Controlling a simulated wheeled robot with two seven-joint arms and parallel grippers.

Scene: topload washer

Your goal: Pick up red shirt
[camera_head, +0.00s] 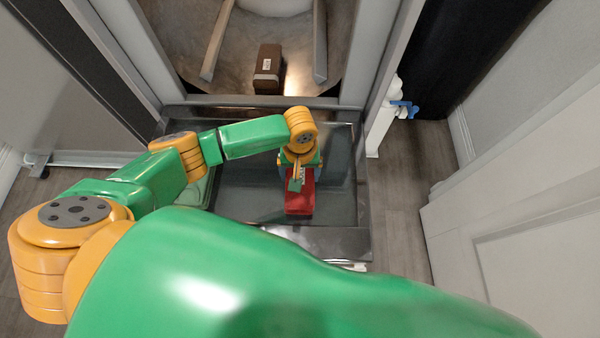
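A small red item (300,203), which looks like the folded red shirt, is over the dark glassy top (245,195) of a low box-like unit, apparently the washer. I cannot tell whether it rests on the surface or is held above it. My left arm, green and yellow, reaches in from the left and bends down at its wrist. My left gripper (297,183) points down at the upper part of the red item and overlaps it. Its fingers are too small and partly hidden to show whether they grip it. My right gripper is not in view.
Behind the dark top is an alcove between pale panels, with a brown box (268,68) on its floor. A white post with a blue valve (403,109) stands to the right. A pale panelled door (540,235) is at right. Wood floor (408,190) shows between.

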